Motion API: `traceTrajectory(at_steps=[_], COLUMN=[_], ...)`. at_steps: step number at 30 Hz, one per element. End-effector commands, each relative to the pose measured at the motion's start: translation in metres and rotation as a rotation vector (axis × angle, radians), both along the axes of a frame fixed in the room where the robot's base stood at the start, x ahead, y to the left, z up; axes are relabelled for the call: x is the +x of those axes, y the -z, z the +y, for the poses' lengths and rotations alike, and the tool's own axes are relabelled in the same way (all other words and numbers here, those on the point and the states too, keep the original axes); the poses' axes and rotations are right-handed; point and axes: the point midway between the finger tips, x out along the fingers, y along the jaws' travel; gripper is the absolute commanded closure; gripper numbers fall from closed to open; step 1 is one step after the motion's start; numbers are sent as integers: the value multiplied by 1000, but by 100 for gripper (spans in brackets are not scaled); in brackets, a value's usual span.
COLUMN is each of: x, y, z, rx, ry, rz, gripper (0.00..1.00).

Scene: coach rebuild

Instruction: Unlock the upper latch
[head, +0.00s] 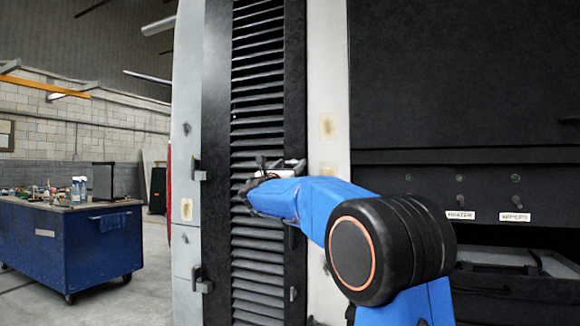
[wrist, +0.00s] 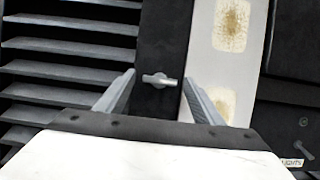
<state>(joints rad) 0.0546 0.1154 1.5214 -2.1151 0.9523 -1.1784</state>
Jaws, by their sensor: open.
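The louvred panel (head: 258,75) is a tall dark door with a black frame on the coach side. In the wrist view a small grey latch (wrist: 158,80) with a short bar handle sits on the black frame strip, its bar lying roughly crosswise. My gripper (wrist: 160,77) is open, with one finger on each side of this latch, and no contact is visible. In the head view my gripper (head: 281,165) is at the panel's right frame, and it and my arm hide the latch there. A small lower fitting (head: 292,293) shows on the same frame further down.
Black hinges (head: 197,170) stick out at the panel's left edge. A pale strip with rusty patches (wrist: 230,28) runs right of the frame. A dark recess with labelled switches (head: 487,216) is at the right. A blue workbench (head: 68,250) stands far left, with open floor before it.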

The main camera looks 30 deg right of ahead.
Motion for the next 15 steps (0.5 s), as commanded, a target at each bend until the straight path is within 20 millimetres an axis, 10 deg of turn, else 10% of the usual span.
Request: traceTrajectory(at_steps=[6, 15], x=[0, 0], y=[0, 0], z=[0, 1], rx=[0, 16], ry=[0, -1], rz=[0, -21], gripper=[80, 79])
